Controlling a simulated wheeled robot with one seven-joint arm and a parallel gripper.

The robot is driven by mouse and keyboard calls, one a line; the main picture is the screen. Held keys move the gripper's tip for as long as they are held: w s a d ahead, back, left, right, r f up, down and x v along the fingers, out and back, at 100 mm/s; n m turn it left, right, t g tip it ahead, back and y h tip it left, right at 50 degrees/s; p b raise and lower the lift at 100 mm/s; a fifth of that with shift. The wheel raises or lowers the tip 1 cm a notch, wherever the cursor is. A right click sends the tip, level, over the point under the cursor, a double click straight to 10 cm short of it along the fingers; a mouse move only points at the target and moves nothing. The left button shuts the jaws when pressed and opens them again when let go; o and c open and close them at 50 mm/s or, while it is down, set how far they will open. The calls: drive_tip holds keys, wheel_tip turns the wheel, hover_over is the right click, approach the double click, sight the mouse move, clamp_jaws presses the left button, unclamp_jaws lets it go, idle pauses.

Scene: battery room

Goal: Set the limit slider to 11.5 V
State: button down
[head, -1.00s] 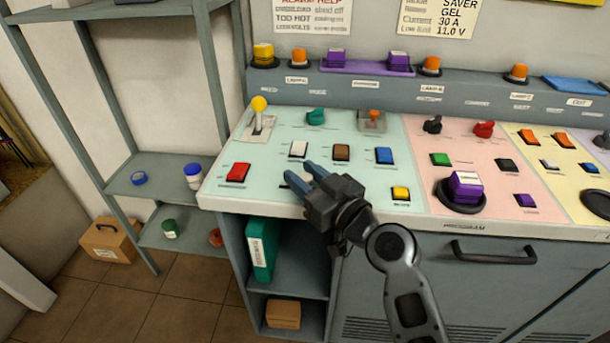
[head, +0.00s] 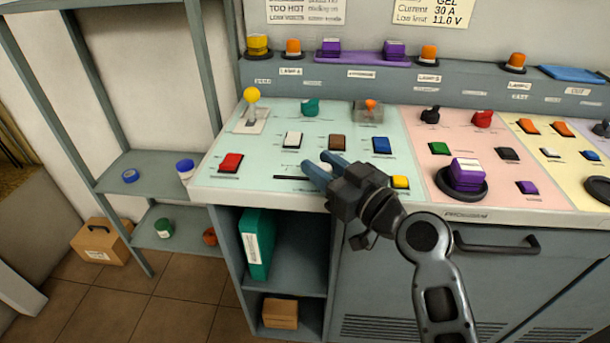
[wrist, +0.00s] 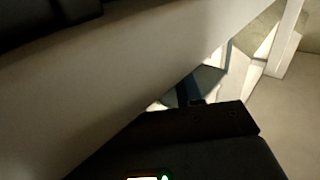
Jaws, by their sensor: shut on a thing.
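The limit slider's dark slot (head: 291,177) shows at the front edge of the pale green panel, left of my gripper. My gripper (head: 318,168), with its blue fingers, is down at the panel at the slot's right part, below the brown button. It is shut on the slider's knob, which the fingers hide. The scale marks are too small to read, so I cannot tell the voltage set. The wrist view is dark and shows no clear slider.
Close by are the red button (head: 231,163), white button (head: 292,139), brown button (head: 337,142), blue button (head: 382,146) and yellow button (head: 401,182). A yellow-knobbed lever (head: 251,96) stands at the back left. A cabinet handle (head: 497,243) is below the front edge.

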drive_tip(key=shift+d+b, duration=0.45)
drive_tip(key=shift+d, duration=0.75)
drive_tip(key=c, duration=0.8)
unclamp_jaws()
drive_tip(key=shift+d, duration=0.1)
drive_tip(key=shift+c, duration=0.2)
drive_tip(key=shift+s, duration=0.1)
drive_tip(key=b+v, duration=0.1)
drive_tip(key=v, duration=0.6)
drive_tip(key=shift+s+d, duration=0.25)
drive_tip(key=shift+s, duration=0.05)
